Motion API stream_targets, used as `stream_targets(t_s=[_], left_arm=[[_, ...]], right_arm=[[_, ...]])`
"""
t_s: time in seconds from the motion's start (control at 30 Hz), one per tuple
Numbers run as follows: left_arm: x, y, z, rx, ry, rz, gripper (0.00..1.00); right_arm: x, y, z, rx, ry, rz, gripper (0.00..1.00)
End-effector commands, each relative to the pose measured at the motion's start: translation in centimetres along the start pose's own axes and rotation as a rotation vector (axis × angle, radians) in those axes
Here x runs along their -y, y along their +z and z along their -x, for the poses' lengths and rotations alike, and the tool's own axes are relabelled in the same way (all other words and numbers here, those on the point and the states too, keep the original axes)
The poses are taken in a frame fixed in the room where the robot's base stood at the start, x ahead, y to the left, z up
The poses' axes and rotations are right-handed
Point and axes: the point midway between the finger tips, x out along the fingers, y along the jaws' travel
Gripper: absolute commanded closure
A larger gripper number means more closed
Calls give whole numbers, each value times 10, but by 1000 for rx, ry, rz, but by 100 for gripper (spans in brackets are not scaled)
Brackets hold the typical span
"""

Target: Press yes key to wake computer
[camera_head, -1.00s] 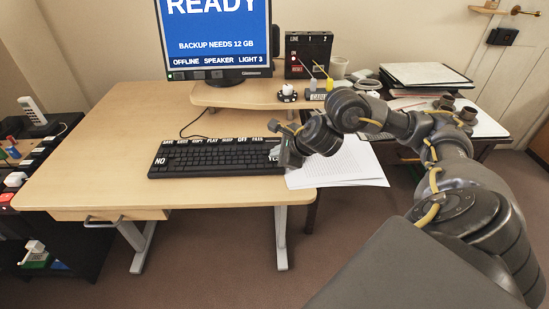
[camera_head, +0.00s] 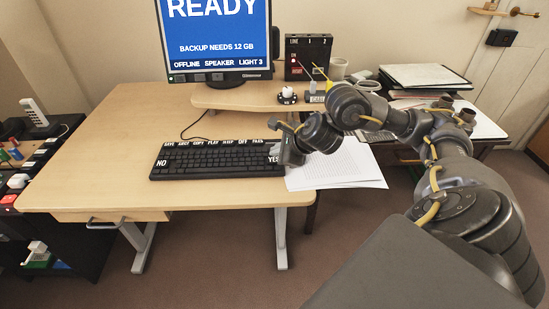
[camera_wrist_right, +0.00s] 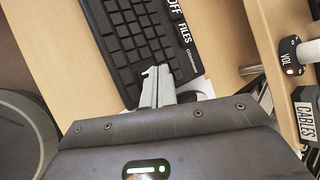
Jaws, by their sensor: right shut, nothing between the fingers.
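My right gripper (camera_head: 281,160) is shut and empty, pointing down at the keyboard's right end beside the YES key. I cannot tell whether it touches the key. In the right wrist view the shut fingers (camera_wrist_right: 157,74) overlap the keyboard's end (camera_wrist_right: 140,35), and the YES lettering is not readable there. The monitor (camera_head: 218,35) shows READY on blue. My left gripper is out of view.
White papers (camera_head: 335,170) lie right of the keyboard. A black switch box (camera_head: 308,57) stands behind. The desk's left part (camera_head: 90,165) is clear.

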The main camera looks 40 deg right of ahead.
Motion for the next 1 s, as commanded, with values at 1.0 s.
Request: stream_targets(t_s=[1.0], left_arm=[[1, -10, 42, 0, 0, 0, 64]], right_arm=[[25, 25, 35, 1, 0, 0, 100]])
